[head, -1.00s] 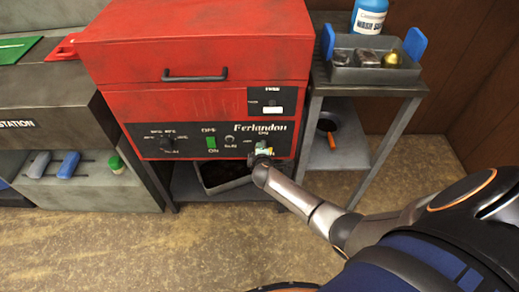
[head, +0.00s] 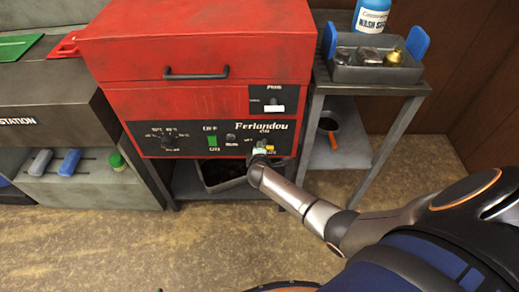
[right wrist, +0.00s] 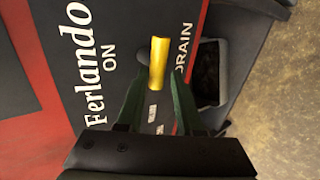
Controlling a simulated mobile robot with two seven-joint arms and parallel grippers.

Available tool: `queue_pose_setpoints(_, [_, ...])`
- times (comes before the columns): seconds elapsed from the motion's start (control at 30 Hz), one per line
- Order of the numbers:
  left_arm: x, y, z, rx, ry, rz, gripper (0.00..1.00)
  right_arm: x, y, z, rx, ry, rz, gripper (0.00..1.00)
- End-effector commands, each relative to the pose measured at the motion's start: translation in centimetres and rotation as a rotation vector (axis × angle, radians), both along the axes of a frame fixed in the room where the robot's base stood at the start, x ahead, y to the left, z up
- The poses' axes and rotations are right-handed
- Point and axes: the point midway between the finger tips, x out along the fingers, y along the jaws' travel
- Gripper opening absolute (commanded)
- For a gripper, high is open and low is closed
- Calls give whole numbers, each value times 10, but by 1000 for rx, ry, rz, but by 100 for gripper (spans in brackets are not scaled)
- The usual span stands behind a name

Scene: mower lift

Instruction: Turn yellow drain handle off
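The yellow drain handle (right wrist: 159,62) sits on the black panel of the red machine, between the words ON and DRAIN in the right wrist view. A little of the handle shows in the head view (head: 270,149). My right gripper (right wrist: 160,76) is open, with one dark green finger on each side of the handle's near end. Gaps show between handle and fingers, so it is not clamped. In the head view my right gripper (head: 259,156) is at the panel's lower right and hides part of the handle. My left gripper is not in view.
The red machine (head: 200,50) has a black lid handle and a green switch (head: 212,141). A grey tray (head: 222,183) of dark stuff sits below the panel. A metal cart (head: 318,110) stands close on the right. The floor in front is clear.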

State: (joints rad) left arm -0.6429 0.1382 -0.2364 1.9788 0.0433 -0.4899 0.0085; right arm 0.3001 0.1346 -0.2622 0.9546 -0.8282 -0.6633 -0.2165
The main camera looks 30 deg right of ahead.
Motion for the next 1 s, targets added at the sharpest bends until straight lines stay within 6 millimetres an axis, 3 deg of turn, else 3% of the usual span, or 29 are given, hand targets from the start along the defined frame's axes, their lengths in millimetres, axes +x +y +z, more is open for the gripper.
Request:
queue_pose_setpoints(0.1, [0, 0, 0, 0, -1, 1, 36, -1, -8, 1, -10, 2, -15, 54])
queue_pose_setpoints(0.57, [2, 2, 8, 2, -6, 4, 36, -5, 0, 9, -4, -3, -6, 54])
queue_pose_setpoints(0.8, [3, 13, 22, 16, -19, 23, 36, -35, 18, 33, -4, -3, -6, 54])
queue_pose_setpoints(1.0, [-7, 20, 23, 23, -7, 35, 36, -62, 34, 53, -5, -2, -8, 54])
